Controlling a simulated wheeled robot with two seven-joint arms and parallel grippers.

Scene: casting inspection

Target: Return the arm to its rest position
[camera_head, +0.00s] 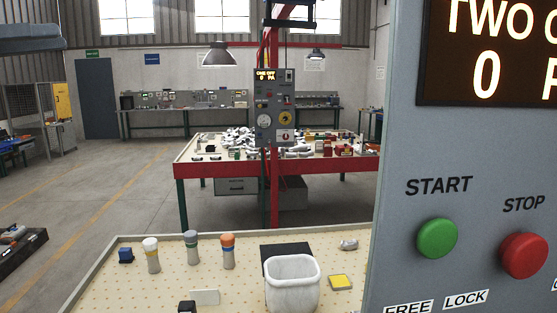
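No gripper fingers can be made out in the head view. A dark grey-blue form (30,40) cuts in at the upper left edge; it may be part of my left arm, but I cannot tell. My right arm and gripper do not show. A close control panel (400,240) fills the right side, with a green START button (437,238), a red STOP button (524,255) and a lit display (490,60).
The near table (100,290) carries a white bin (292,285), several capped cylinders (192,248), a blue block (126,255) and a yellow-topped piece (340,282). A red-edged table (230,168) with white parts stands behind.

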